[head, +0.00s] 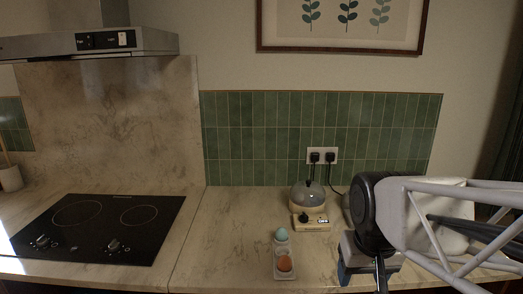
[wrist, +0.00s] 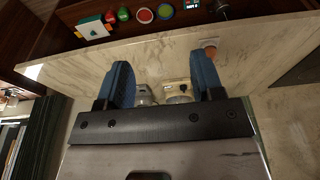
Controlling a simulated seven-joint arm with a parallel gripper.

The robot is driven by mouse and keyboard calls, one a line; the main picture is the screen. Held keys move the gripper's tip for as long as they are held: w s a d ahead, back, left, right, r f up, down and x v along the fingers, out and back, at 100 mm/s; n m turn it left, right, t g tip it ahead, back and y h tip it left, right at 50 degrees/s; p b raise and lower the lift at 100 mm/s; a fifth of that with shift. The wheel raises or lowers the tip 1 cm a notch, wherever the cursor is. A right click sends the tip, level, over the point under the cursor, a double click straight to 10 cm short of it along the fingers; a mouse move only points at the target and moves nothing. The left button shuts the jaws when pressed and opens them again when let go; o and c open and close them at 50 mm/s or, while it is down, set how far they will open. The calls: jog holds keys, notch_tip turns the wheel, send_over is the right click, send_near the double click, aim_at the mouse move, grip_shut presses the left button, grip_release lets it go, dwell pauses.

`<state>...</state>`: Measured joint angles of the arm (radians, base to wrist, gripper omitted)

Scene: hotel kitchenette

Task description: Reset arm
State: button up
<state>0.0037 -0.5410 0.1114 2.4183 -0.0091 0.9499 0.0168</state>
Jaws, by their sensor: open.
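My gripper is at the right of the head view, above the counter's front part, its blue finger (head: 345,270) pointing down. In the wrist view its two blue fingers stand wide apart with nothing between them (wrist: 163,75). My arm hides part of the counter behind it. No object is held.
A small domed egg cooker (head: 308,197) stands left of my gripper, plugged into a wall socket (head: 322,155). A black hob (head: 100,226) is at left; counter between is clear.

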jog(key=s+f, duration=0.2)
jog(key=s, duration=0.4)
dwell(1.1)
